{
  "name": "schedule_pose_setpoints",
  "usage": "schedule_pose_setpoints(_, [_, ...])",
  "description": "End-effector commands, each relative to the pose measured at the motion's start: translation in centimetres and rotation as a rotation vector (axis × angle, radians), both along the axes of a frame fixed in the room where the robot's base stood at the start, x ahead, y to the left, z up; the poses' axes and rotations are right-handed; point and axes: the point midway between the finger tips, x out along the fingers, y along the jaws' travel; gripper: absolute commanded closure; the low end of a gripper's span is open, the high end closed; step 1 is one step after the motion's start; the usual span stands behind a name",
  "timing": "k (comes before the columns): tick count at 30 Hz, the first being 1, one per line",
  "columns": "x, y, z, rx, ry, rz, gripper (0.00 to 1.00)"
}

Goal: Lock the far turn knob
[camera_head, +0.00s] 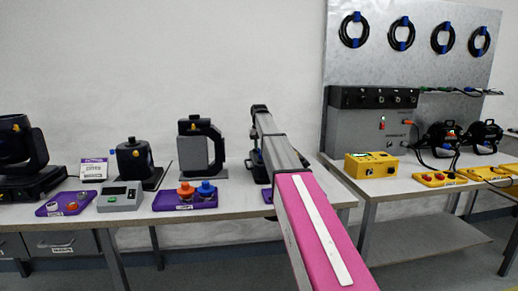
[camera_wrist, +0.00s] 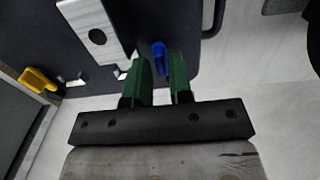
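In the wrist view a small blue turn knob (camera_wrist: 160,56) sits on a dark panel (camera_wrist: 130,15), just beyond the gap between my fingertips. A yellow knob (camera_wrist: 38,80) is on the dark body at the left. I cannot tell from these frames which knob is the far one. My gripper (camera_wrist: 161,68) has two green fingers, parted with an empty gap.
A grey metal bracket (camera_wrist: 95,35) is left of the blue knob. On the left table (camera_head: 235,206) stand black lamp units, one with a square frame (camera_head: 216,140), and a purple box (camera_head: 180,206) with orange and blue knobs. A right bench (camera_head: 395,184) holds yellow boxes (camera_head: 371,165).

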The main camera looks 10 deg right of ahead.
Motion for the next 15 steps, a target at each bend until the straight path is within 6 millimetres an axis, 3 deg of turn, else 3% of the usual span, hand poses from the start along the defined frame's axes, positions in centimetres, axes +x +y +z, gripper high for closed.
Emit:
schedule_pose_setpoints(12, [0.01, 0.01, -0.78, 0.000, -0.001, 0.000, 0.80])
schedule_pose_setpoints(14, [0.01, 0.01, -0.78, 0.000, -0.001, 0.000, 0.99])
schedule_pose_setpoints(15, [0.02, 0.01, -0.78, 0.000, -0.001, 0.000, 1.00])
